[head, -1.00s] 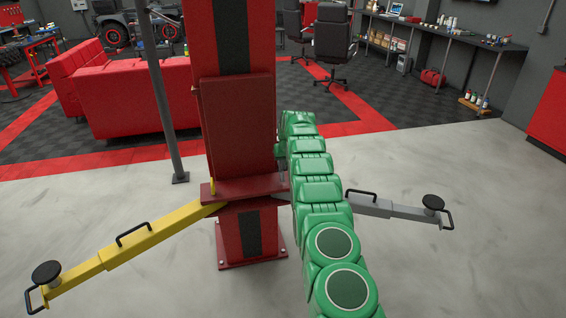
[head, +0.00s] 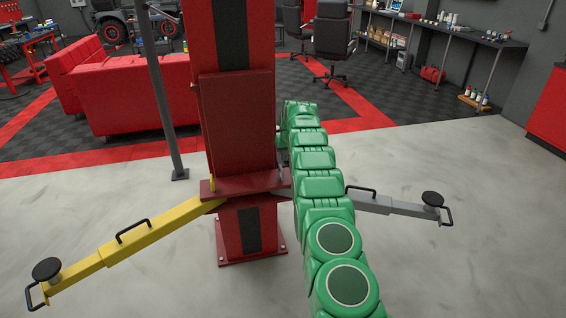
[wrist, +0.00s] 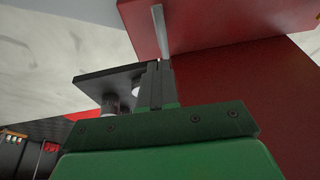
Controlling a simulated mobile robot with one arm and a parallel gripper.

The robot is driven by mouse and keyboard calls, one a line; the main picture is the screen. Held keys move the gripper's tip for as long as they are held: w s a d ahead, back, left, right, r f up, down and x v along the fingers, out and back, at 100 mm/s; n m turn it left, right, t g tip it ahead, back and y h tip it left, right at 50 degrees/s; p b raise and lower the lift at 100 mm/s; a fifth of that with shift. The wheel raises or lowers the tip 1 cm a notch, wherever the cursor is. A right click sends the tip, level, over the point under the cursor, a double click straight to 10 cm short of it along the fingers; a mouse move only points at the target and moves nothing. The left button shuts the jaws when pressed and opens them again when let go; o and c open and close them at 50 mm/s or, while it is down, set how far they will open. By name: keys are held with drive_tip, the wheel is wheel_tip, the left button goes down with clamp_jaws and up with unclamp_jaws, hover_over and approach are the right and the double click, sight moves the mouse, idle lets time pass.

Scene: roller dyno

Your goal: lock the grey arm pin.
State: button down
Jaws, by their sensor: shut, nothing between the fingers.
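The grey lift arm (head: 385,205) extends right from the red post's bracket (head: 240,185). A thin grey upright piece, apparently the grey arm pin (head: 281,176), shows at the bracket's right end, partly hidden by my green arm. In the wrist view, the grey pin (wrist: 160,30) stands out against the red bracket (wrist: 205,22). My gripper (wrist: 157,68) is shut and empty, its fingertips close to the pin's end; I cannot tell whether they touch. In the head view my gripper is mostly hidden behind my arm.
The red post (head: 238,120) stands directly beside my arm. A yellow lift arm (head: 150,235) with its yellow pin (head: 212,184) extends left. A grey pole (head: 165,100) stands behind it. A dark plate (wrist: 105,85) lies beside the fingers in the wrist view. The front floor is open.

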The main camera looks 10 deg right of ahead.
drive_tip(key=v, duration=1)
drive_tip(key=shift+w, duration=0.1)
drive_tip(key=s+a+r+g, duration=0.1)
drive_tip(key=s+a+r, duration=0.2)
drive_tip(key=s+r, duration=0.55)
drive_tip(key=s+a+r+g, duration=0.1)
drive_tip(key=s+a+r, duration=0.25)
drive_tip(key=s, duration=1.05)
drive_tip(key=s+a+r+g, duration=0.1)
drive_tip(key=s+a+r, duration=0.35)
drive_tip(key=s, duration=0.65)
drive_tip(key=s+f+g, duration=0.1)
drive_tip(key=s+f, duration=0.1)
drive_tip(key=s, duration=1.7)
drive_tip(key=s+a+f+g, duration=0.1)
drive_tip(key=s+f, duration=0.1)
drive_tip(key=s, duration=1.8)
drive_tip(key=shift+h, duration=0.4)
drive_tip(key=shift+f, duration=0.1)
